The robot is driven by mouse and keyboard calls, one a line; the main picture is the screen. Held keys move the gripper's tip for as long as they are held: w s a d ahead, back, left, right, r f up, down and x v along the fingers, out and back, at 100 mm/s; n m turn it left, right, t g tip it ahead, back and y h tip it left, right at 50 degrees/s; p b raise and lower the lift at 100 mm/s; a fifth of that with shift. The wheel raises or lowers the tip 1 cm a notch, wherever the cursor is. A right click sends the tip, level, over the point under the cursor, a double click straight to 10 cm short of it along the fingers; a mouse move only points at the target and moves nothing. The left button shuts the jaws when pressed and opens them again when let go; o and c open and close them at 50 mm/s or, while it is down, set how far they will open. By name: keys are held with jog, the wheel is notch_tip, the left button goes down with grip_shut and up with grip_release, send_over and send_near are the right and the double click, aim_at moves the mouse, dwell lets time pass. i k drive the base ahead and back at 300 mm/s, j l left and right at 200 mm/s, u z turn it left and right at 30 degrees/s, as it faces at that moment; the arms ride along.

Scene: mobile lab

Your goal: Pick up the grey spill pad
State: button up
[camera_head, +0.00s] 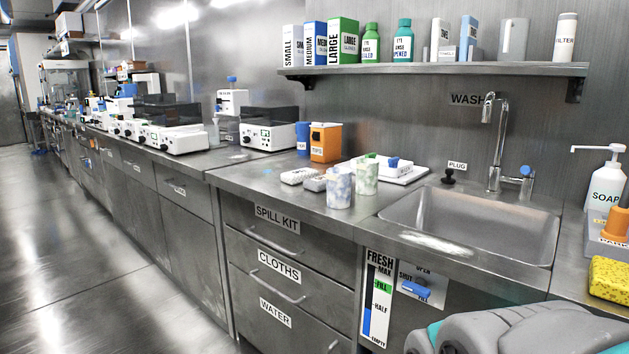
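No item is clearly readable as a grey spill pad. A small grey item (315,183) lies on the counter left of the sink, touching or close to a paler, whitish item (298,176); I cannot tell whether either is the pad. Below them, a drawer labelled SPILL KIT (277,219) is shut and its inside is hidden. Rounded grey and teal parts of my own arm show at the bottom right. My gripper's fingers are not in view.
Two mottled cups (339,188) stand just right of the small items. An orange box (326,142) and a blue cup (302,138) stand behind. A sink (470,222) is to the right, with a yellow sponge (609,279) beyond. Open floor (110,270) lies left.

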aim_at(316, 183)
jog(key=i+j+z, duration=0.15)
jog(key=j+z, duration=0.3)
jog(key=j, duration=0.15)
jog(key=j+z, duration=0.45)
jog(key=j, duration=0.2)
jog(key=i, duration=0.05)
